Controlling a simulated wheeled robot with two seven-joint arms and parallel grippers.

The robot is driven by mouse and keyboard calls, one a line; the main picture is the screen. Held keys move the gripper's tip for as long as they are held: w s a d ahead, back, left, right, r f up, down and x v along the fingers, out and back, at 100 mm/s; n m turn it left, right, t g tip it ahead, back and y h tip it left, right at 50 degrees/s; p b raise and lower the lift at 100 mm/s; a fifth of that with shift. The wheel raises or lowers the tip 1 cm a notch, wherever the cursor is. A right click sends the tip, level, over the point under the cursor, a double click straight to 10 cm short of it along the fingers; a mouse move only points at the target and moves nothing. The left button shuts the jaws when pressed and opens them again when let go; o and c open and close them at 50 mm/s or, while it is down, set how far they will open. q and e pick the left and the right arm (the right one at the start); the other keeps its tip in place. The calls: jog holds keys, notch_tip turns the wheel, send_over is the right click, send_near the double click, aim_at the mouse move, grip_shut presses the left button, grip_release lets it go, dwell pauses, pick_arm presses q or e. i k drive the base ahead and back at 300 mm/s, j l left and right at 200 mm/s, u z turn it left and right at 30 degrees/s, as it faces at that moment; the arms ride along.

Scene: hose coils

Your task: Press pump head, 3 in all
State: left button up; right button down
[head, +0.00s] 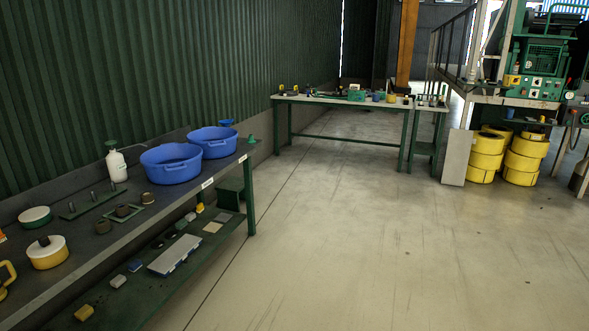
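A white pump bottle (116,164) stands upright on the long dark workbench at the left, near the wall. Its dark green pump head (111,144) sits on top, with the spout pointing right. The bottle is just left of a blue basin (171,163). Neither of my grippers shows in the head view, and nothing touches the bottle.
The workbench (92,243) also holds a second blue basin (213,142), a pegged green plate (93,202) and a yellow pot (48,253). A lower shelf carries small items. A far table (340,100) stands at the back. The floor (400,240) right of the bench is clear.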

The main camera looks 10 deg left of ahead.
aim_at(112, 142)
jog(key=i+j+u, duration=0.15)
jog(key=i+u, duration=0.2)
jog(key=i, duration=0.15)
jog(key=i+u, duration=0.4)
jog(key=i+l+u, duration=0.15)
jog(key=i+u, duration=0.2)
jog(key=i, duration=0.25)
jog(key=i+l+u, duration=0.6)
jog(key=i+u, duration=0.15)
jog(key=i, duration=0.15)
jog(key=i+l+u, duration=0.75)
jog(key=i+l, duration=0.05)
jog(key=l, duration=0.05)
